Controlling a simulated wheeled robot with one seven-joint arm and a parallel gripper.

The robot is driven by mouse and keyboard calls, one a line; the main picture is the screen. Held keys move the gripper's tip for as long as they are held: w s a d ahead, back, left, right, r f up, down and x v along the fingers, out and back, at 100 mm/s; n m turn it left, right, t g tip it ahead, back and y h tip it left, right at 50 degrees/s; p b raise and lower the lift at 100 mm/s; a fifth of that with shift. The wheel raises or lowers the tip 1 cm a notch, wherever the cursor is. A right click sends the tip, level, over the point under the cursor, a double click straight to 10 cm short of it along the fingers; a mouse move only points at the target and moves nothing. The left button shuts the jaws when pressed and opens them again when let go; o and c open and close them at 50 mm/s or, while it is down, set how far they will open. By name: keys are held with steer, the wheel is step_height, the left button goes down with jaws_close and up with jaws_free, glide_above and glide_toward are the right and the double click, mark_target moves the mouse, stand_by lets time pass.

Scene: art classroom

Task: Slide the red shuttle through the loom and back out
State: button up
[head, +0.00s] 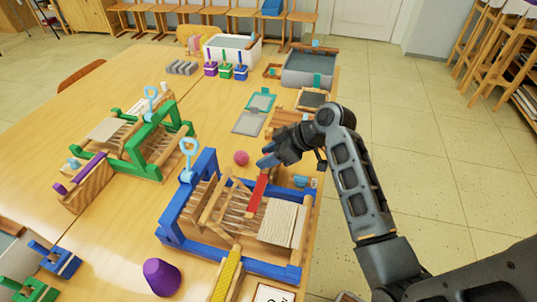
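The loom with a blue frame (172,215) stands on the table at the front middle. It has wooden bars, pale warp threads, a cream cloth roll and a light-blue handle on top. The red shuttle (257,194) is a long flat bar lying slanted at the loom's middle, over the threads. Its far end is just below my gripper (266,163), which reaches in from the right above the loom's far side. The fingers overlap the shuttle's far end in this view, so I cannot tell whether they grip it.
A green-framed loom (145,160) stands to the left. A pink ball (241,158) lies just behind the blue loom. A purple cone (161,277) and a yellow ribbed bar (227,275) are in front. Grey and white tubs (310,68) stand at the far end.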

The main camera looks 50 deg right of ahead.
mark_target(264, 177)
jaws_close()
stand_by(0.3)
steer(key=shift+s+a+p, duration=0.2)
steer(key=shift+s+a, duration=0.05)
steer(key=shift+a, duration=0.5)
steer(key=shift+s+a+p, duration=0.2)
steer(key=shift+s+a, duration=0.1)
steer(key=shift+a, duration=0.45)
steer(key=shift+s+a+p, duration=0.2)
steer(key=shift+s+a, duration=0.05)
steer(key=shift+a, duration=0.5)
steer(key=shift+o, duration=0.3)
jaws_free()
steer(key=shift+s, duration=0.1)
steer(key=v, duration=0.7)
steer(key=shift+s+r, duration=0.25)
